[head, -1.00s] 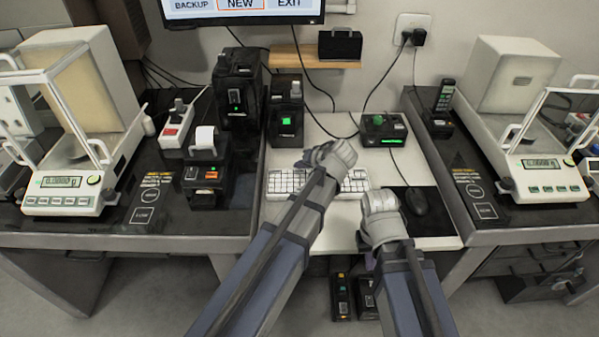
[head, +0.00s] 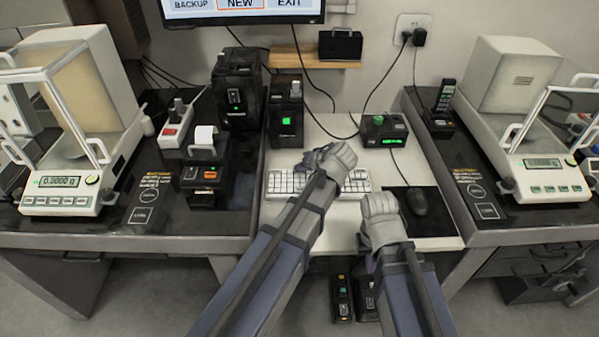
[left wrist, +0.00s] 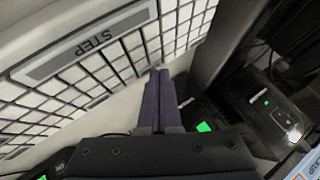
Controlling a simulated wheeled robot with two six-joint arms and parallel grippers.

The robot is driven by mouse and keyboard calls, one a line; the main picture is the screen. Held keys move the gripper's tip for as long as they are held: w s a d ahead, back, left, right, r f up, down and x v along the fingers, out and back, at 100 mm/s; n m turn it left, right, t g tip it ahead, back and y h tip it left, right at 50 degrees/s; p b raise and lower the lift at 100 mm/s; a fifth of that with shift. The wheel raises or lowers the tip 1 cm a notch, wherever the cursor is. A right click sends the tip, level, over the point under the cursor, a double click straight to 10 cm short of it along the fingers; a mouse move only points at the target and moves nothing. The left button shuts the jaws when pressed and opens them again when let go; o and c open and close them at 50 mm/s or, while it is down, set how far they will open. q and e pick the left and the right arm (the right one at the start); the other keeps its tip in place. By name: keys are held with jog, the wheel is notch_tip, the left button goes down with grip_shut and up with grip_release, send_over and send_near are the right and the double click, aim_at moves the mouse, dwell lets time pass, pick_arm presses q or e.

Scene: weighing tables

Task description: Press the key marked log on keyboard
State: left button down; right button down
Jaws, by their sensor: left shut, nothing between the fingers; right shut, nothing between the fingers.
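The white keyboard (head: 287,183) lies on the white desk in the middle of the head view, partly covered by my left arm. In the left wrist view the keyboard (left wrist: 60,98) shows rows of blank-looking pale keys and a grey strip marked STEP, upside down. No key marked log is legible. My left gripper (head: 307,161) is at the keyboard's back edge; in the left wrist view its purple fingers (left wrist: 158,80) are shut and empty beside the keys. Contact with a key cannot be told. My right gripper (head: 368,262), mostly hidden by its wrist, is shut near the desk's front edge.
A black mouse (head: 417,202) lies on a dark mat to the right. A black box with a green button (head: 384,130) stands behind the keyboard. Dark devices stand at the left, including a small printer (head: 205,170). Balances (head: 60,200) flank the desk, and a monitor (head: 240,10) hangs above.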

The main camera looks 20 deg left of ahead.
pick_arm(q)
jog(key=shift+f, duration=0.15)
dwell(0.3)
jog(key=shift+r+p, duration=0.75)
jog(key=shift+r, duration=0.05)
notch_tip(320, 180, up, 5)
jog(key=p, duration=0.5)
jog(key=shift+r, duration=0.1)
dwell(0.4)
